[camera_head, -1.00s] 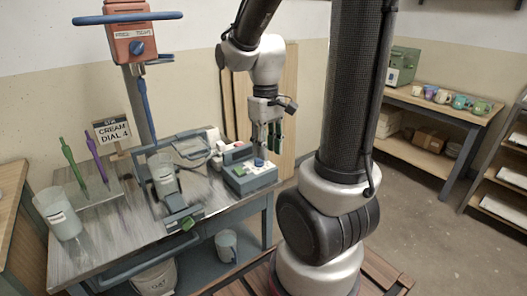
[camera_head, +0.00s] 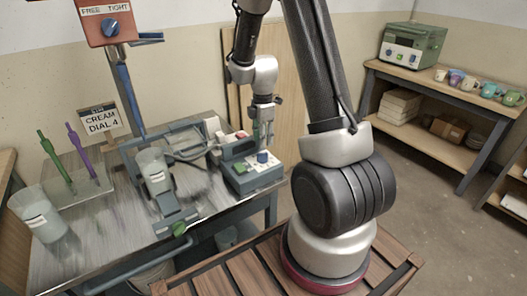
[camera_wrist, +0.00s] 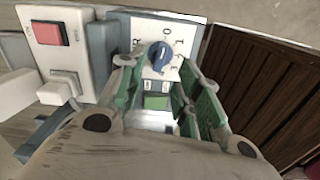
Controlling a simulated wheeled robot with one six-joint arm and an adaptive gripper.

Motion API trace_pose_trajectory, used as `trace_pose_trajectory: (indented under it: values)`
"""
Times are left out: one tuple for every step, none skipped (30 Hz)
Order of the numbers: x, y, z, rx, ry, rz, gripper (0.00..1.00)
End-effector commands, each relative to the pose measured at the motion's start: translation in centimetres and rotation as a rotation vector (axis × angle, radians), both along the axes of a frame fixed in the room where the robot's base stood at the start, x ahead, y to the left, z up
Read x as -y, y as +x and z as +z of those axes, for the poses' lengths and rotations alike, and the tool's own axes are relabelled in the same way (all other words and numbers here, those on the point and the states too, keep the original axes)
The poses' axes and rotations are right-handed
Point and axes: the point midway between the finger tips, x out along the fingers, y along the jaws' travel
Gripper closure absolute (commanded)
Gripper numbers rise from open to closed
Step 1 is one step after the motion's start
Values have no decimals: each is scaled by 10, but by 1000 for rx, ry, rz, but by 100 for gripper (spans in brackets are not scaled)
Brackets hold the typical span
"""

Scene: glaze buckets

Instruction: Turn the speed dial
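The speed dial is a blue knob with a pale pointer mark on a white panel of a grey-blue control box. It shows in the head view (camera_head: 263,157) and in the wrist view (camera_wrist: 161,56), ringed by small dark characters. A green button (camera_wrist: 156,102) sits below it on the panel. My gripper (camera_head: 263,139) is above and behind the dial in the head view. In the wrist view its green-padded fingers (camera_wrist: 162,80) are spread apart, with the dial seen between and beyond their tips. Nothing is held, and I see no clear contact with the dial.
A red button (camera_wrist: 47,34) is on a white housing left of the dial. A sign (camera_head: 104,118) reads "CREAM DIAL 4". A clear jug (camera_head: 154,172) stands in the mixer frame, another (camera_head: 40,215) at the table's left.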

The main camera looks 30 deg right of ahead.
Motion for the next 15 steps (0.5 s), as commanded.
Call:
trace_pose_trajectory:
  values:
    - [0, -1, -9, -5, 1, -1, 66]
    - [0, -2, -15, -5, 1, -1, 66]
    - [0, -2, -22, -6, 1, -1, 66]
    - [0, -1, -27, -5, 1, -2, 66]
    - [0, -2, -33, -6, 1, -2, 66]
    - [0, -1, -39, -5, 1, -2, 66]
    - [0, -2, -43, -5, 1, -2, 66]
    - [0, -2, -48, -5, 1, -2, 66]
    - [0, -1, -52, -4, 1, -3, 66]
    - [0, -1, -55, -4, 1, -3, 66]
    - [0, -1, -58, -4, 1, -3, 66]
    - [0, -1, -61, -3, 0, -3, 66]
    - [0, -1, -62, -2, 0, -3, 66]
    - [0, -1, -63, -2, 0, -3, 66]
    - [0, -1, -64, -1, 0, -3, 66]
